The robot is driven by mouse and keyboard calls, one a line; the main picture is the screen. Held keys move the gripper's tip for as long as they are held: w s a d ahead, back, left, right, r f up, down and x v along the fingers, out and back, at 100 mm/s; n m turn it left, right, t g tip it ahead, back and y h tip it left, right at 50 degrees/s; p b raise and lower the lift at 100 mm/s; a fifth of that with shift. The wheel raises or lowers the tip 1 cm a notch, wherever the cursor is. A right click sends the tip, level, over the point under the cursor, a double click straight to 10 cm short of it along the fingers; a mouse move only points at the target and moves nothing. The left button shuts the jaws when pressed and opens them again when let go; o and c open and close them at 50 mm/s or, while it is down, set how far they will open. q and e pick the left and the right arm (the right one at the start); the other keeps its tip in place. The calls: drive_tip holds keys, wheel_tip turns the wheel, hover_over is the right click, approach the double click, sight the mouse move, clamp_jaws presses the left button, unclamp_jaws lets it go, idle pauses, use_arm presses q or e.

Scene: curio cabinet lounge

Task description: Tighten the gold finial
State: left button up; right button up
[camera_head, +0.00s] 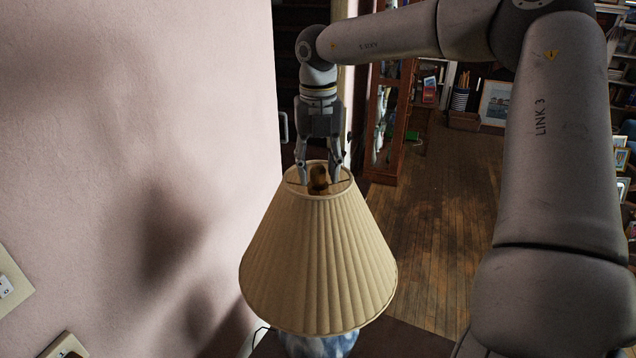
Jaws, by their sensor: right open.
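The gold finial (318,177) is a small brownish-gold knob in the top opening of a pleated cream lampshade (318,262). The shade sits on a lamp with a blue and white base (318,345), mostly hidden below it. My right gripper (319,180) points straight down over the shade's top opening. Its fingers are open, one on each side of the finial, with the tips at about rim height. I cannot tell whether either finger touches the finial. My left gripper is not in view.
A pink wall (130,150) stands close on the left, with a wall outlet (8,285). The lamp stands on a dark table (405,342). Behind are a wooden floor (440,200), a glass-fronted cabinet (388,120) and shelves at the right. My right arm spans the upper right.

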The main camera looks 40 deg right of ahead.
drive_tip(key=n, duration=0.5)
drive_tip(key=shift+p, duration=0.4)
drive_tip(key=n+p, duration=0.1)
drive_tip(key=n, duration=0.9)
drive_tip(key=shift+p, duration=0.35)
drive_tip(key=n, duration=0.4)
drive_tip(key=shift+n+p, duration=0.3)
drive_tip(key=shift+n, duration=0.1)
